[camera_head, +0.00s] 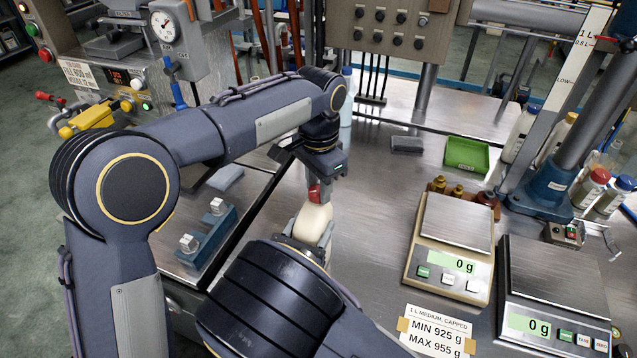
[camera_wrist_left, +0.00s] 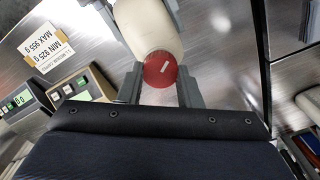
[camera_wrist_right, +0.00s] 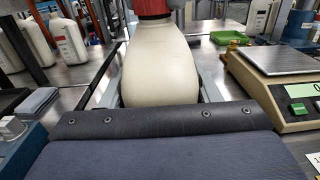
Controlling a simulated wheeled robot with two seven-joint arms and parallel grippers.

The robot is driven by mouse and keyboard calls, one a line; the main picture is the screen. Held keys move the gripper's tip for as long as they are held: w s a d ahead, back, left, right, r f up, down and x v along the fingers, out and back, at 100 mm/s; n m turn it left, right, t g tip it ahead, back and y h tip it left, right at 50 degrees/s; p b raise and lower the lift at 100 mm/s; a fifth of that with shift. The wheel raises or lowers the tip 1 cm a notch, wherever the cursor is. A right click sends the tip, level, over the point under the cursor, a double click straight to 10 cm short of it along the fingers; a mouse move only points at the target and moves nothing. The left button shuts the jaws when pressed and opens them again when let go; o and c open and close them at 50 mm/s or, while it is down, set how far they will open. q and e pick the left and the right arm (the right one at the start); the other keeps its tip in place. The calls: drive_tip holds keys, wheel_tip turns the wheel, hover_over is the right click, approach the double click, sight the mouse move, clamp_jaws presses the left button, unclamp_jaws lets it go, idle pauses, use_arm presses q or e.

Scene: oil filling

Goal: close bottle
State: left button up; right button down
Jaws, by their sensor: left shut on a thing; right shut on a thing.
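A cream bottle (camera_head: 312,222) stands over the steel table in the head view, with a red cap (camera_head: 314,192) at its top. In the left wrist view the red cap (camera_wrist_left: 160,70) sits at the end of the cream bottle (camera_wrist_left: 148,25). My left gripper (camera_head: 318,183) comes from above and is shut on the red cap. My right gripper (camera_wrist_right: 160,95) is shut around the body of the bottle (camera_wrist_right: 160,62), partly hidden by my right arm in the head view. In the right wrist view the red cap (camera_wrist_right: 152,8) is cut off at the top edge.
Two scales (camera_head: 450,245) (camera_head: 555,290) stand to the right, both reading 0 g. A green tray (camera_head: 466,154) and a grey-blue block (camera_head: 407,144) lie behind. Several capped bottles stand at far right. A blue fixture (camera_head: 208,238) is at left.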

use_arm(q)
drive_tip(key=m, duration=1)
drive_tip(key=shift+s+m, duration=0.1)
drive_tip(key=shift+m, duration=0.3)
drive_tip(key=m, duration=0.5)
drive_tip(key=shift+a, duration=0.1)
drive_tip(key=m, duration=1)
drive_tip(key=shift+f+m, duration=0.1)
drive_tip(key=shift+m, duration=0.3)
drive_tip(key=m, duration=0.7)
drive_tip(key=shift+a, duration=0.15)
drive_tip(key=o, duration=0.9)
